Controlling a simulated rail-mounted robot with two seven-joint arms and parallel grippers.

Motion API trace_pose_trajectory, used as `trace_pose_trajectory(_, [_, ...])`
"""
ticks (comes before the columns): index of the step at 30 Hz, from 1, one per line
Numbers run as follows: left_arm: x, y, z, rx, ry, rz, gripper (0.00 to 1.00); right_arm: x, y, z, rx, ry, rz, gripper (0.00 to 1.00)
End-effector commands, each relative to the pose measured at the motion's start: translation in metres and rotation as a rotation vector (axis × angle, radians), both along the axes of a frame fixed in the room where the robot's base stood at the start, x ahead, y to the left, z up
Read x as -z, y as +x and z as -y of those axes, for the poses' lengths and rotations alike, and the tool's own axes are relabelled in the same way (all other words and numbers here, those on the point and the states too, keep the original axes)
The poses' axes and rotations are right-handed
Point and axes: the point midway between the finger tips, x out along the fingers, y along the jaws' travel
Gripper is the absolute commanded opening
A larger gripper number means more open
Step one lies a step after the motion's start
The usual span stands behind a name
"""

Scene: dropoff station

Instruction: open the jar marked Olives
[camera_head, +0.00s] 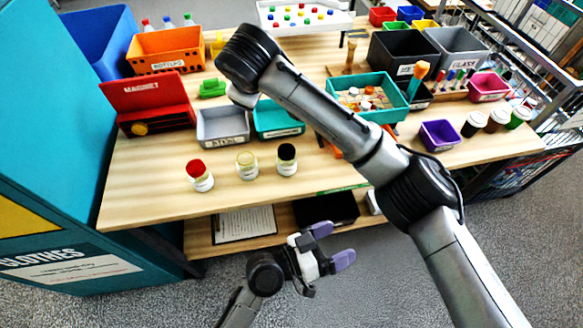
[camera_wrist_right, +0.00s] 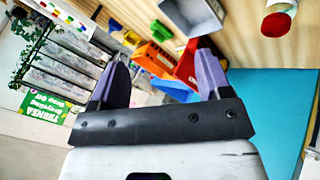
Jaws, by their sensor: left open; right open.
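Three small jars stand in a row on the table's front left: a red-lidded jar (camera_head: 201,178), a pale yellow-lidded jar (camera_head: 247,167) and a black-lidded jar (camera_head: 287,161). Their labels are too small to read, so I cannot tell which is marked Olives. My left gripper (camera_head: 341,246) is open and empty in front of the table's front edge, apart from the jars. My right gripper (camera_wrist_right: 158,75) is open and empty in the right wrist view; in the head view my right arm mostly hides it. A red-lidded jar (camera_wrist_right: 277,22) shows at the wrist view's top right.
More jars (camera_head: 497,120) stand at the table's right. Grey (camera_head: 223,139) and teal (camera_head: 278,133) bins stand behind the front jars, a red magnet box (camera_head: 150,122) at left. A purple bin (camera_head: 440,146) is at right. Bare wood (camera_head: 150,205) lies in front.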

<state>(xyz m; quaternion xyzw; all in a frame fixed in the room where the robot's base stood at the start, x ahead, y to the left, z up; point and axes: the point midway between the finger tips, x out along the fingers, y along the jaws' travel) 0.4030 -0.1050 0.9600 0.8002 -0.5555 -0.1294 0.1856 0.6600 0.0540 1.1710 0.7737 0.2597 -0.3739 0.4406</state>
Motion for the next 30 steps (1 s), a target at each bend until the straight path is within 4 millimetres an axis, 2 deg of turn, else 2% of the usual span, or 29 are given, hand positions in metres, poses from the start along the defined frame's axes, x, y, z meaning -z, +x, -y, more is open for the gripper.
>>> trace_pose_trajectory(1, [-0.003, 0.005, 0.004, -0.039, -0.076, 0.012, 0.89, 0.027, 0.006, 0.009, 0.014, -0.045, -0.091, 0.71])
trace_pose_trajectory(3, [-0.005, 0.017, 0.003, -0.133, -0.170, 0.035, 0.89, 0.058, 0.011, 0.021, 0.022, -0.092, -0.204, 0.71])
trace_pose_trajectory(6, [0.001, 0.040, -0.009, -0.321, -0.242, 0.057, 0.89, 0.092, 0.014, 0.040, 0.026, -0.128, -0.350, 0.71])
trace_pose_trajectory(9, [0.016, 0.066, -0.032, -0.544, -0.236, 0.067, 0.89, 0.113, 0.013, 0.053, 0.010, -0.130, -0.470, 0.71])
trace_pose_trajectory(13, [0.037, 0.090, -0.068, -0.820, -0.120, 0.081, 0.89, 0.122, 0.006, 0.058, -0.058, -0.115, -0.573, 0.71])
trace_pose_trajectory(19, [0.056, 0.102, -0.108, -1.080, 0.173, 0.162, 0.89, 0.122, -0.003, 0.054, -0.180, -0.131, -0.617, 0.71])
trace_pose_trajectory(24, [0.059, 0.103, -0.117, -1.126, 0.336, 0.248, 0.89, 0.122, -0.003, 0.055, -0.227, -0.151, -0.616, 0.71])
trace_pose_trajectory(30, [0.059, 0.111, -0.116, -1.118, 0.387, 0.292, 0.89, 0.122, -0.003, 0.055, -0.245, -0.156, -0.613, 0.71])
